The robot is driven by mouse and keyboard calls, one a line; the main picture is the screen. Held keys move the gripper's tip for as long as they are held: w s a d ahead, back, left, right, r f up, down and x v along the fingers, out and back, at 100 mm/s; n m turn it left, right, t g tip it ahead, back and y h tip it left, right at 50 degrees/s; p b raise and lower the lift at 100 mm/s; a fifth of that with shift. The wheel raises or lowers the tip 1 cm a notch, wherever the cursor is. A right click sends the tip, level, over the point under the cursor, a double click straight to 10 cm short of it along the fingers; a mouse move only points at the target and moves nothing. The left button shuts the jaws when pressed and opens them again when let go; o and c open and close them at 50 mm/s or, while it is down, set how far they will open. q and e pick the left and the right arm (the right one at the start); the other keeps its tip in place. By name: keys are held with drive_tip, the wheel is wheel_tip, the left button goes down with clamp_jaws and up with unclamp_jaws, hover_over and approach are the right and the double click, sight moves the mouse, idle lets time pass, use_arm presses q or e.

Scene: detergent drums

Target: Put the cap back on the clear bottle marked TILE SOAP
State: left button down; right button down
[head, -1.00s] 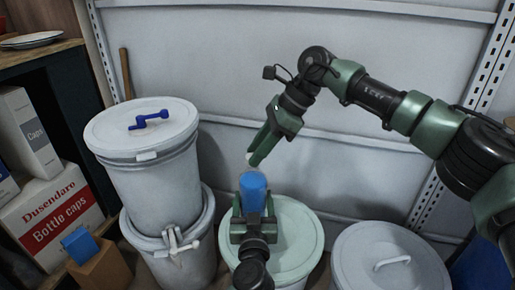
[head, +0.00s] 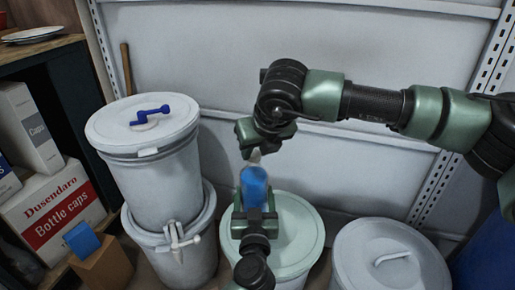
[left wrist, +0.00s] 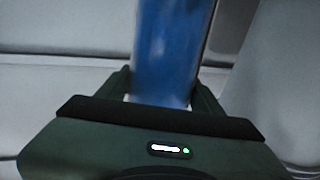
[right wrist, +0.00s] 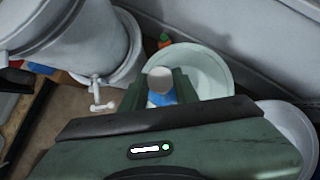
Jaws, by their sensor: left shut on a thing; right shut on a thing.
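A bottle of blue liquid (head: 254,188) stands upright above the pale drum lid in the head view; no TILE SOAP lettering can be read. My left gripper (head: 254,222) is shut on its lower part. The bottle also fills the middle of the left wrist view (left wrist: 168,50), between the fingers of my left gripper (left wrist: 163,92). My right gripper (head: 254,148) points down over the bottle, shut on a pale grey cap (right wrist: 160,77). In the head view the cap (head: 255,157) is right at the bottle's top; I cannot tell whether they touch.
A pale green-white drum lid (head: 292,235) lies below the bottle. Two stacked drums (head: 155,180) stand at left, with a blue handle on top. Another lidded drum (head: 390,262) is at right. A bottle caps box (head: 52,212) sits on the left shelf. The wall is close behind.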

drive_tip(key=m+h, duration=0.1)
drive_tip(key=m, duration=0.1)
drive_tip(key=a+m+h, duration=0.1)
drive_tip(key=m, duration=0.1)
drive_tip(key=shift+m+h, duration=0.3)
drive_tip(key=shift+m, duration=0.1)
drive_tip(key=m+h, duration=0.1)
drive_tip(key=m, duration=0.2)
drive_tip(key=shift+a+h, duration=0.15)
drive_tip(key=shift+h, duration=0.25)
drive_tip(key=m+h, duration=0.1)
drive_tip(key=m, duration=0.1)
drive_tip(key=m+g+h, duration=0.1)
drive_tip(key=m, duration=0.2)
drive_tip(key=shift+w+a, duration=0.1)
drive_tip(key=shift+w, duration=0.1)
drive_tip(key=m+g+h, duration=0.1)
drive_tip(key=m, duration=0.1)
drive_tip(key=m+g, duration=0.1)
drive_tip(key=m, duration=0.2)
drive_tip(key=shift+w+g+h, duration=0.15)
drive_tip(key=shift+g+h, duration=0.15)
drive_tip(key=shift+h, duration=0.1)
drive_tip(key=c, duration=1.1)
unclamp_jaws()
